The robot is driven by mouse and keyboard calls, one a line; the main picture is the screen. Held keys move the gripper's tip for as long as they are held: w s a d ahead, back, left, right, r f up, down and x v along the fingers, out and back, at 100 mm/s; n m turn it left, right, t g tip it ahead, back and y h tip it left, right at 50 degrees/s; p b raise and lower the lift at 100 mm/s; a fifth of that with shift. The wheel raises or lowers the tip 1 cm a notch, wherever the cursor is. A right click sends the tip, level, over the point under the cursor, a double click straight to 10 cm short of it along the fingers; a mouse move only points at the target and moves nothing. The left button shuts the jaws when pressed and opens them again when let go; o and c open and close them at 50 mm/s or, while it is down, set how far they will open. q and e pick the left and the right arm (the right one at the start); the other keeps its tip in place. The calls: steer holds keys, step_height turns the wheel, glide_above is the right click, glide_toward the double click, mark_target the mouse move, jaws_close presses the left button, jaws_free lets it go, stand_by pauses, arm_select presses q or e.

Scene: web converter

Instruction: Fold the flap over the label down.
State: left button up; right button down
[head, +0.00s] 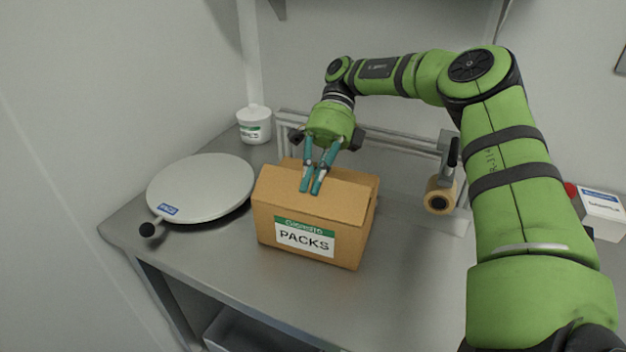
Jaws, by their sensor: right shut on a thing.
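A brown cardboard box (275,220) stands on the metal bench with its green and white PACKS label (305,238) facing me. The flap over the label (345,200) shows as a tan panel along the top front of the box, and its exact angle is hard to tell. My right gripper (311,191) reaches down from behind, with its teal fingers close together at the flap. It is shut on the flap; the fingers hide part of the box top. My left gripper is not in view.
A round grey plate (203,185) with a black knob lies left of the box. A white tub (254,125) stands at the back. A tape roll (439,196) on its holder is to the right, and a white carton (601,207) is farther right. Bare bench (300,290) lies in front.

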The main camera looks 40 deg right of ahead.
steer(key=c, duration=1.4)
jaws_free()
steer(key=shift+o, duration=0.2)
